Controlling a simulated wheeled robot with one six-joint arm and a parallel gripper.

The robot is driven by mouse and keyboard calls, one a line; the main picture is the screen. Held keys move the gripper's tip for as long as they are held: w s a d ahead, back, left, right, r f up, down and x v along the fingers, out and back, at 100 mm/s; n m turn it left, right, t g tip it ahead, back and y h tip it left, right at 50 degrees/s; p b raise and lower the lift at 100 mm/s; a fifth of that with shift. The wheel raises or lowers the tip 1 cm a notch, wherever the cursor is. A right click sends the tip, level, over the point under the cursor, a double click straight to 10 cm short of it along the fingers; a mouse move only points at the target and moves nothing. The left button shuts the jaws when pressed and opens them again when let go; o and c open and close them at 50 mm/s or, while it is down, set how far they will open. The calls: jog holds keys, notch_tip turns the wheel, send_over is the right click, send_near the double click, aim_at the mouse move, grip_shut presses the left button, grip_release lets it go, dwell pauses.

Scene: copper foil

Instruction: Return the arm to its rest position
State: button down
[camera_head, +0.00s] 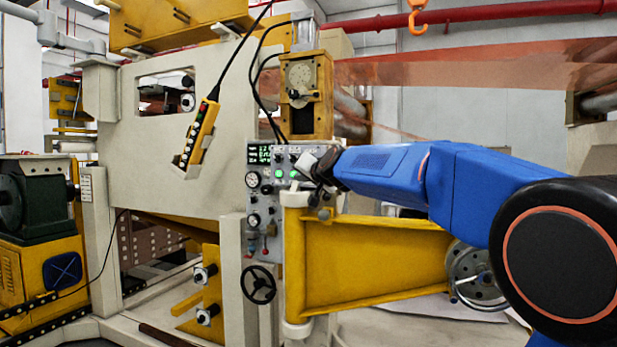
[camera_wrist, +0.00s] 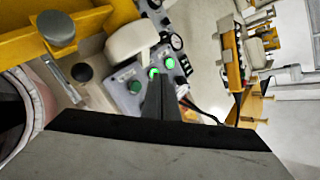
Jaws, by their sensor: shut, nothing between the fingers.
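My blue arm reaches in from the right in the head view. My gripper (camera_head: 318,170) is in front of the grey control panel (camera_head: 262,205), close to its lit green buttons. In the wrist view my gripper (camera_wrist: 158,80) shows as dark fingers held together, with nothing between them. Their tips overlap the green buttons (camera_wrist: 169,63) in the picture. I cannot tell whether they touch the panel. The gripper hides part of the panel's right side in the head view.
A yellow bracket arm (camera_head: 370,262) sticks out below my arm, with a handwheel (camera_head: 475,272) at its right end. A yellow pendant (camera_head: 197,137) hangs on a cable at the left. Copper foil (camera_head: 480,68) stretches across above my arm. A black handwheel (camera_head: 259,284) sits below the panel.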

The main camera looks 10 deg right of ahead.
jog(key=s+d+f+n+g+h, duration=0.1)
jog(key=s+d+f+n+g, duration=0.1)
jog(key=s+f, duration=1.2)
jog(key=s+d+f+n+g, duration=0.1)
jog(key=s+f+g, duration=0.4)
jog(key=s+f, duration=0.8)
jog(key=s+d+f+n+g+h, duration=0.1)
jog(key=s+d+f+g, duration=0.3)
jog(key=s+f, duration=1)
jog(key=s+n, duration=0.1)
jog(key=s, duration=1.2)
jog(key=shift+f+n+h, duration=0.3)
